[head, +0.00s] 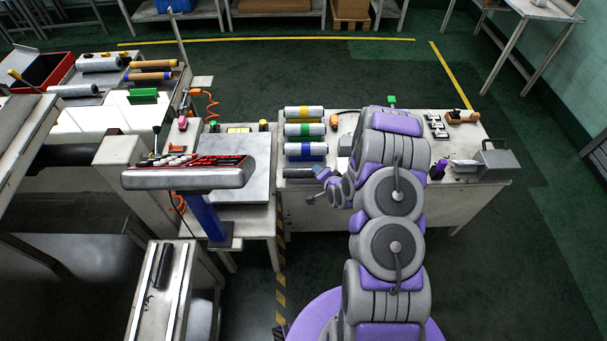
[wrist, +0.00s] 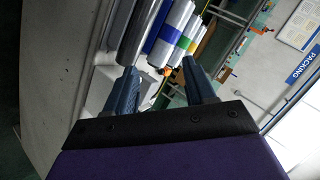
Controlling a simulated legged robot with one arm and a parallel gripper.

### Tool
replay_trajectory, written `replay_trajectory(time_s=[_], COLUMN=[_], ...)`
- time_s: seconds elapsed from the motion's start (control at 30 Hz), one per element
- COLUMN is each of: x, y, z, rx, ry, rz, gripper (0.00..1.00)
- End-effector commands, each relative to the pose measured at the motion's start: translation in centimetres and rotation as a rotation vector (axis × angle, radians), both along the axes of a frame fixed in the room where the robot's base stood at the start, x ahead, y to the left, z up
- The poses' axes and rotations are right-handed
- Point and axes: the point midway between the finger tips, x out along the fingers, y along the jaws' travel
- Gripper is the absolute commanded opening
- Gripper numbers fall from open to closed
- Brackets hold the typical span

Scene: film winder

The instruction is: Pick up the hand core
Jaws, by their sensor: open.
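A dark grey cylinder (head: 298,172), which looks like the hand core, lies on the front left of the middle table in the head view. In the wrist view the dark cylinder (wrist: 138,32) is ahead of my gripper, nearer the left finger. My gripper (head: 316,187) is at the table's front edge, just right of the cylinder. In the wrist view my gripper (wrist: 158,68) is open, with nothing between its two blue fingers. A second dark cylinder (head: 162,266) lies on a low stand at the lower left.
Rolls with blue (head: 306,149), green (head: 305,130) and yellow (head: 304,113) bands lie in a row behind the cylinder. A grey machine (head: 494,164) is at the table's right end.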

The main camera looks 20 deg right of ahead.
Motion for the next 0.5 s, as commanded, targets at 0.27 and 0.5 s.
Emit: replay_trajectory(time_s=[0.27, 0.5], x=[-2.7, -6.3], y=[-2.0, -2.2], z=[-6.5, -9.4], rx=[0.210, 0.352], ry=[-0.204, -0.366], rz=[-0.181, -0.310], gripper=[0.54, 0.54])
